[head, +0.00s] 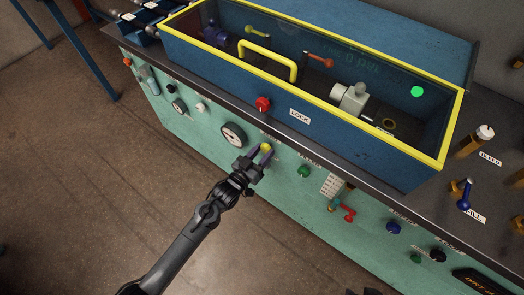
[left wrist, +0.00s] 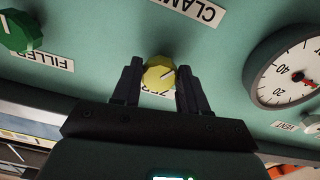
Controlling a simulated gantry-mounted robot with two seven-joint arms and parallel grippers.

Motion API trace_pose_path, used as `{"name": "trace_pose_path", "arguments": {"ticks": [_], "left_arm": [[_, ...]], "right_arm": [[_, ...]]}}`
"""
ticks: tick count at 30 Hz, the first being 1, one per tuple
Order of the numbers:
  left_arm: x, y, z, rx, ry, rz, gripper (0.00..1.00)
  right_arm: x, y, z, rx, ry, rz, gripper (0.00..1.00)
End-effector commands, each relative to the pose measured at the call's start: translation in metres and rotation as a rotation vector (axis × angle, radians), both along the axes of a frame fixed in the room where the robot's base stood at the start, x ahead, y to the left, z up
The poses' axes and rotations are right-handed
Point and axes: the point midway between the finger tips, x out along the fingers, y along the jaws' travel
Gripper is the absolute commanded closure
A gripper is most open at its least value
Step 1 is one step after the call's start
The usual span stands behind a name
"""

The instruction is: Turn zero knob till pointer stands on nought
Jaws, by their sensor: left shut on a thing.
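The zero knob (left wrist: 159,75) is a yellow faceted knob with a pale index line on the green panel. A label, partly hidden by my gripper, sits beside it and appears to read ZERO. My left gripper (left wrist: 160,88) is shut on the knob, one finger on each side. In the head view the knob (head: 266,148) shows between the fingertips of my left gripper (head: 261,156). The pressure gauge (left wrist: 299,74) has a white face and a red pointer; its exact reading is hard to tell. The gauge (head: 233,135) is left of the knob in the head view.
A green knob (left wrist: 18,32) labelled FILLER is on the other side in the left wrist view. Above the panel, a yellow-rimmed blue box (head: 239,83) with a clear lid stands on the bench. A red knob (head: 263,104) is on its front. The floor (head: 90,190) is clear.

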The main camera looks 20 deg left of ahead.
Motion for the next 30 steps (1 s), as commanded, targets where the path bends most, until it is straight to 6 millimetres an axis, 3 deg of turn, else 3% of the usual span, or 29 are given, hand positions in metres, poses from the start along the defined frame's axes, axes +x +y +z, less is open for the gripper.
{"name": "trace_pose_path", "arguments": {"ticks": [11, 12, 16, 25, 30], "left_arm": [[0.000, 0.000, -0.001, -0.002, 0.003, 0.001, 0.87], [0.000, 0.000, -0.001, -0.002, 0.003, 0.001, 0.52], [0.000, 0.000, -0.001, -0.002, 0.003, 0.001, 0.32], [-0.001, 0.000, 0.000, -0.002, 0.001, 0.000, 0.31], [-0.011, 0.003, 0.001, -0.001, 0.003, 0.001, 0.31]], "right_arm": [[0.000, -0.002, 0.000, -0.008, 0.001, 0.006, 0.57], [0.000, -0.002, 0.000, -0.008, 0.001, 0.006, 0.57], [0.000, -0.002, 0.000, -0.008, 0.001, 0.005, 0.57], [0.000, -0.001, 0.000, -0.004, 0.000, 0.003, 0.57], [0.000, 0.000, 0.005, 0.000, 0.001, 0.000, 0.57]]}}
